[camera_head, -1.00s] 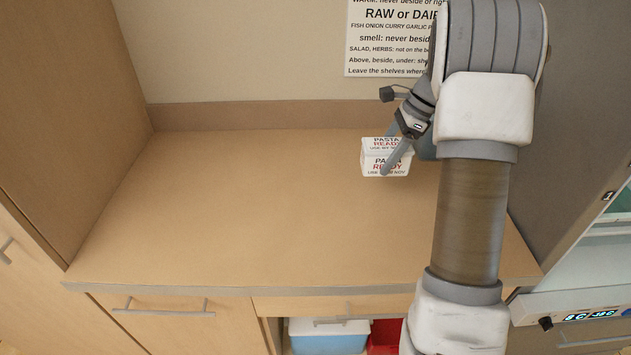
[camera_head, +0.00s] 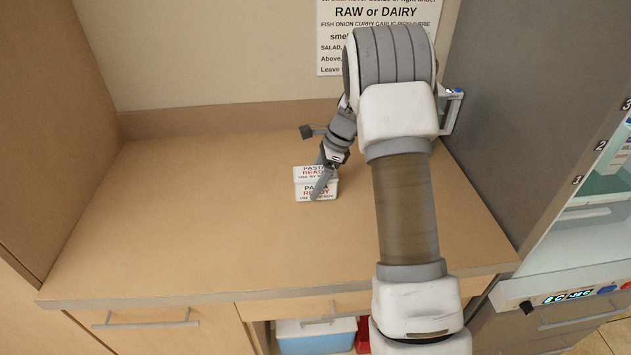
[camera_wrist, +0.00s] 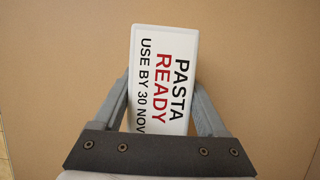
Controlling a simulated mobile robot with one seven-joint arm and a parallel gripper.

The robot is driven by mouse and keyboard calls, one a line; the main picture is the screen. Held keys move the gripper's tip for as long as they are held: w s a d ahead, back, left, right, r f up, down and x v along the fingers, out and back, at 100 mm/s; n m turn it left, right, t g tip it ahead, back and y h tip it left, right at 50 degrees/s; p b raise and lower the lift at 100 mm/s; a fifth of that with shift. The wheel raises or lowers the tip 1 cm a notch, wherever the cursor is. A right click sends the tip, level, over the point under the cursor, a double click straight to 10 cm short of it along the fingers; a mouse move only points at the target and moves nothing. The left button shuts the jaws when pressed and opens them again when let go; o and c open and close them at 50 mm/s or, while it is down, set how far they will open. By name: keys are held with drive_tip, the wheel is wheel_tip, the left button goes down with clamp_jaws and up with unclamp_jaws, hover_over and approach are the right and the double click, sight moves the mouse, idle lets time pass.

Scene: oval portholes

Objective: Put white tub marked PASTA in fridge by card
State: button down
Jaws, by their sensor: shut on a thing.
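The white tub marked PASTA, READY, USE BY 30 NOV (camera_head: 303,191) is over the wooden counter (camera_head: 200,240) in the head view. My gripper (camera_head: 322,184) is shut on it, one finger crossing the label side. In the wrist view the tub (camera_wrist: 165,55) lies between both fingers of my gripper (camera_wrist: 160,85). Whether it touches the counter is unclear. The fridge (camera_head: 590,230) stands at the right edge, its shelves partly in view and numbered 1, 2 and 3. The card (camera_head: 375,12) on the back wall is partly hidden by my arm; RAW or DAIRY is readable.
A grey side panel (camera_head: 490,110) stands between counter and fridge. A lit display (camera_head: 570,297) is at the fridge's lower front. A wooden side wall (camera_head: 40,130) bounds the counter's left. A blue box with a white lid (camera_head: 315,338) sits below. The left counter is clear.

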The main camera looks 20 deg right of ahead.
unclamp_jaws()
drive_tip(key=shift+f, duration=0.1)
